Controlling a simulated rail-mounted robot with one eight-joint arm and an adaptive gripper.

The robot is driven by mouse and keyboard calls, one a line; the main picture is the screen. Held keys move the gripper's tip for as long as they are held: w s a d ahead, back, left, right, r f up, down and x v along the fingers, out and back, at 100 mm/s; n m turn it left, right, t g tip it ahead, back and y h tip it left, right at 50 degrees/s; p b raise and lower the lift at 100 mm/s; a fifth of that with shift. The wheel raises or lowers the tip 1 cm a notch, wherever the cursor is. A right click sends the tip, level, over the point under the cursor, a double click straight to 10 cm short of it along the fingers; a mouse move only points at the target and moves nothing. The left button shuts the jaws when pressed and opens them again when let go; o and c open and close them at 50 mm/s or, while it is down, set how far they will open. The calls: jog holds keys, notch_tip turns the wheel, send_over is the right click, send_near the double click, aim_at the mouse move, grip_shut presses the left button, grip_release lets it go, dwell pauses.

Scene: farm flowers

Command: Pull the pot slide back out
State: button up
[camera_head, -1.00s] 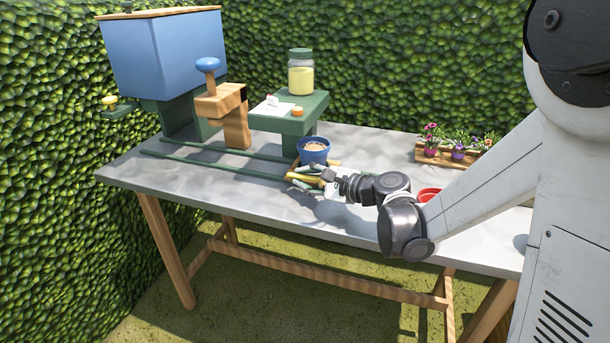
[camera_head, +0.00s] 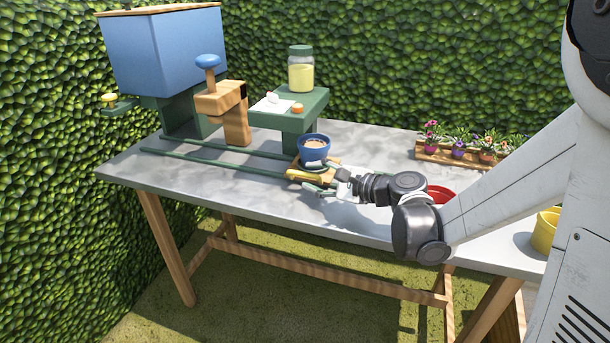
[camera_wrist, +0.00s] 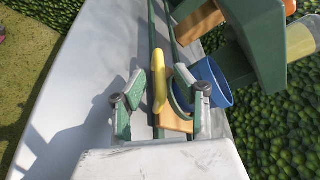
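The pot slide (camera_head: 293,164) is a wooden board with a yellow handle bar (camera_head: 305,176), at the right end of two green rails (camera_head: 215,167). A blue pot (camera_head: 314,153) of brown soil stands upright on it. My gripper (camera_head: 318,179) is at the slide's right end, by the handle. In the wrist view my gripper (camera_wrist: 162,78) has its fingers spread, with the yellow handle (camera_wrist: 159,92) between them and apart from the left finger. The right finger overlaps the blue pot (camera_wrist: 212,82); contact cannot be told. Part of the slide is hidden.
A blue hopper (camera_head: 160,55), a wooden press with a blue knob (camera_head: 207,61) and a green stand (camera_head: 290,112) with a jar (camera_head: 301,72) stand behind the rails. A flower tray (camera_head: 440,155), red pot (camera_head: 441,194) and yellow pot (camera_head: 544,232) are right. The front tabletop is clear.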

jog(key=v, duration=0.8)
jog(key=shift+s+d+r, duration=0.1)
jog(key=shift+s+d, duration=0.15)
